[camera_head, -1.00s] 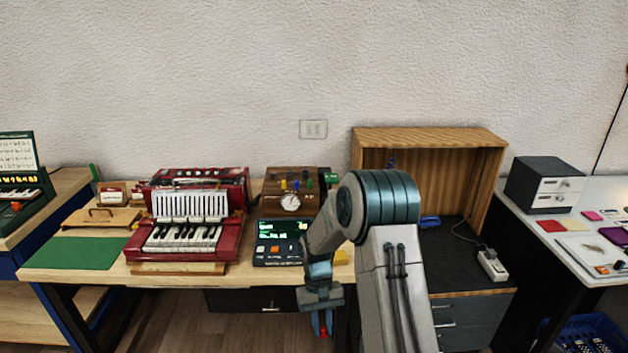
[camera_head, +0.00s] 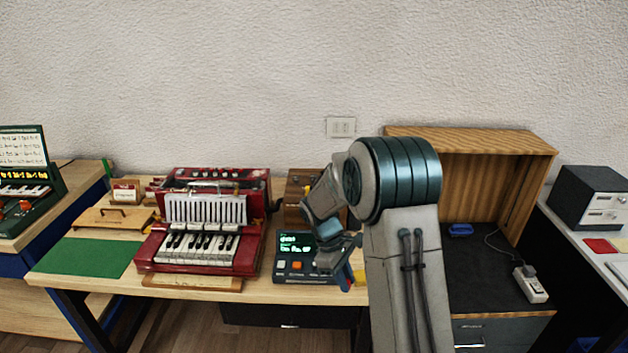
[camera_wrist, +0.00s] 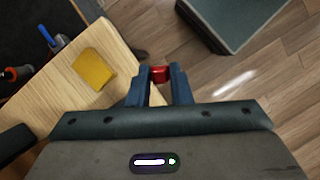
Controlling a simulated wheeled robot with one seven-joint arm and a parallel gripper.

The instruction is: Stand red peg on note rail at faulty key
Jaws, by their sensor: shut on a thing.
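My gripper (camera_wrist: 158,82) is shut on the red peg (camera_wrist: 159,75), which shows between the fingertips in the wrist view. The red keyboard instrument (camera_head: 247,247) stands left of my gripper, with white and black keys (camera_head: 200,246) facing front. A wooden strip (camera_head: 193,282) runs along its front edge; I cannot tell whether it is the note rail. The display box (camera_head: 297,243) has green text, too small to read surely.
A yellow block (camera_wrist: 93,69) lies on the table near my gripper. A green mat (camera_head: 85,257) and a wooden board with handle (camera_head: 113,218) lie left of the instrument. A wooden cabinet (camera_head: 470,140) stands right, behind my arm.

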